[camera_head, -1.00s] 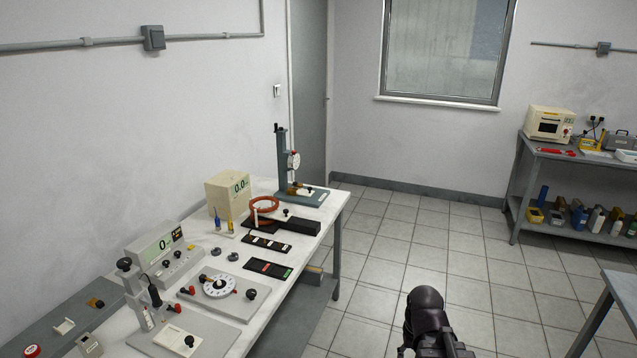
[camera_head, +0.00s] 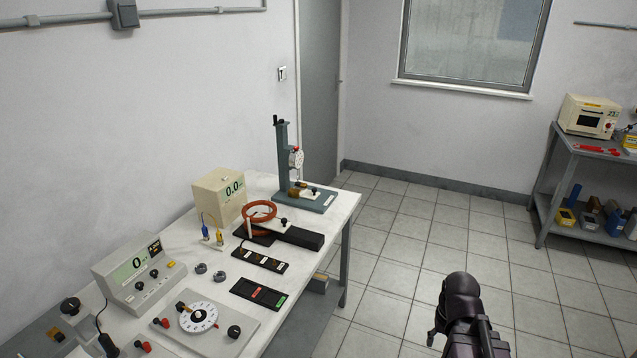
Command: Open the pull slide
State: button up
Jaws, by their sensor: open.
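No part in view is plainly marked as the pull slide. A black block (camera_head: 295,236) on the bench has a pale plate with a small dark knob (camera_head: 284,222) on top and an orange ring coil (camera_head: 260,211) at its left. It may be the slide, but I cannot tell. A black strip with an orange window and a green end (camera_head: 259,295) lies nearer. My gripper (camera_head: 455,318) is at the lower right over the floor, well right of the bench. It is open and touches nothing visible; its fingers are hard to make out.
The white bench (camera_head: 340,212) also holds a cream meter (camera_head: 219,197), a dial plate (camera_head: 198,318), a grey meter box (camera_head: 135,270) and a gauge stand (camera_head: 283,160). A grey shelf (camera_head: 590,163) stands at the right. The tiled floor (camera_head: 400,235) between is clear.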

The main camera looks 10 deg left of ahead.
aim_at(313, 194)
jog(key=u, duration=0.35)
jog(key=i, duration=1.2)
jog(key=u, duration=0.45)
